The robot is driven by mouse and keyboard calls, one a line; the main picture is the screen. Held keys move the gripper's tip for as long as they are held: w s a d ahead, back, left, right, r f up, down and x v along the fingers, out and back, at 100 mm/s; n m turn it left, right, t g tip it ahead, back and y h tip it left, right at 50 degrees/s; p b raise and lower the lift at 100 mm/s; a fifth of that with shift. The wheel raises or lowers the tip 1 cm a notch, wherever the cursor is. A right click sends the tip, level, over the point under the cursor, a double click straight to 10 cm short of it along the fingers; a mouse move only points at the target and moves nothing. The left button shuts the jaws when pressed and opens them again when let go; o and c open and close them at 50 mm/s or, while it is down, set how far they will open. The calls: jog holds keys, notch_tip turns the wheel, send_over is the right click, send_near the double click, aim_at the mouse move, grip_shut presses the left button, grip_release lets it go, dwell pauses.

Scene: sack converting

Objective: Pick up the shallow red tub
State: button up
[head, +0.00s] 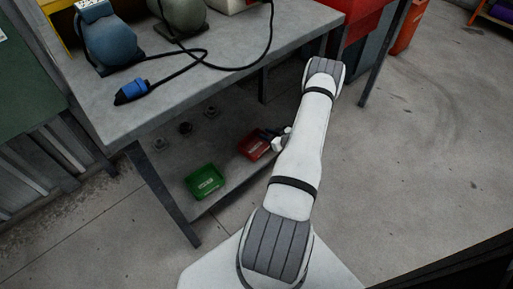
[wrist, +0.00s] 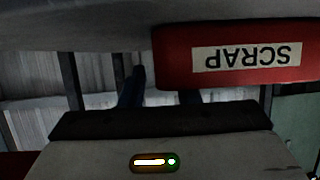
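The shallow red tub (head: 253,147) sits on the lower shelf (head: 228,150) of the grey bench, right of a green tub. In the wrist view the red tub (wrist: 232,72) fills the upper right, its white SCRAP label upside down. My gripper (head: 269,133) is at the tub's right end in the head view, partly hidden by my arm. In the wrist view the dark fingers of my gripper (wrist: 162,92) stand apart. One finger shows left of the tub; the other is partly hidden behind it. I cannot tell whether they touch it.
A green tub (head: 205,182) stands near the shelf's front left. The bench top (head: 215,50) overhangs the shelf, and a bench leg (head: 168,200) stands at the left. A blue plug with cable (head: 132,92) lies on top. Open floor (head: 430,150) is at right.

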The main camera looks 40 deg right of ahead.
jog(key=shift+w+a+f, duration=0.1)
jog(key=shift+w+f, duration=0.2)
jog(key=shift+w, duration=0.3)
jog(key=shift+c, duration=0.2)
grip_shut()
